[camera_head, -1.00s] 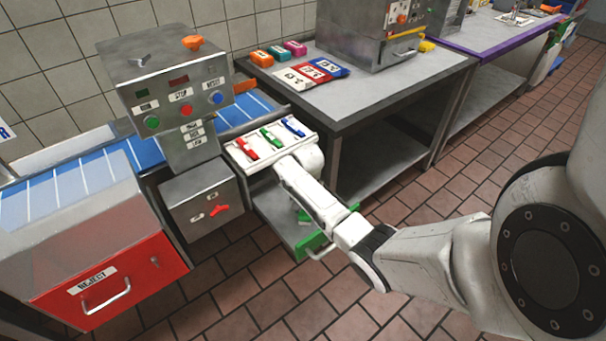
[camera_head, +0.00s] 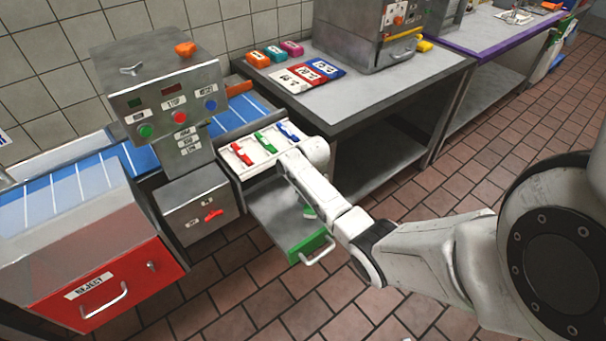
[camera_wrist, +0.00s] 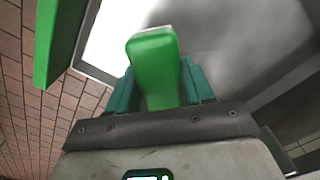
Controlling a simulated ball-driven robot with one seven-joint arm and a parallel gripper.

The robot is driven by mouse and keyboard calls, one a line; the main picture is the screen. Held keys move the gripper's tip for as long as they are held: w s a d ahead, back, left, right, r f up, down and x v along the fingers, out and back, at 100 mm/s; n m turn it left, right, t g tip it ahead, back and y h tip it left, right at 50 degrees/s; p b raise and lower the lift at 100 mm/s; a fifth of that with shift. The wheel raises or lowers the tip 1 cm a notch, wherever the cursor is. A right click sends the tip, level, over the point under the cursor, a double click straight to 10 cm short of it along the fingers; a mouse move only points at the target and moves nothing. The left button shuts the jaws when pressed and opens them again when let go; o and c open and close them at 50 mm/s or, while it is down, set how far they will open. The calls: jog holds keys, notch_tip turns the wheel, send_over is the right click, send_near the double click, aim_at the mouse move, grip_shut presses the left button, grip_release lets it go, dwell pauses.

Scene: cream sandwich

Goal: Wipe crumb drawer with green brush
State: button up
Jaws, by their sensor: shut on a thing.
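The crumb drawer is pulled out below the conveyor, with a green front (camera_head: 305,247) and a grey metal floor (camera_head: 270,210) that looks bare from here. In the wrist view, my gripper (camera_wrist: 160,88) has teal fingers shut on a green brush (camera_wrist: 152,60). Its end points to the grey metal beyond. The drawer's green front also shows at the left of the wrist view (camera_wrist: 56,40). In the head view, a small green part of the brush (camera_head: 309,211) shows beside my arm, over the drawer. My arm hides the fingers there. I cannot tell whether the bristles touch the floor.
A white tray (camera_head: 238,165) above the drawer holds red, green and blue tools. A control box (camera_head: 194,205) with a red switch and a red reject bin (camera_head: 130,285) stand left. A grey table (camera_head: 345,115) stands right of the drawer. Tiled floor lies in front.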

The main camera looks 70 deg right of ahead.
notch_tip(320, 180, up, 2)
jog(key=shift+d+r+p, duration=0.1)
jog(key=shift+d+p, duration=0.05)
jog(key=shift+p, duration=0.5)
jog(key=shift+r+p, duration=1.4)
jog(key=shift+r, duration=0.2)
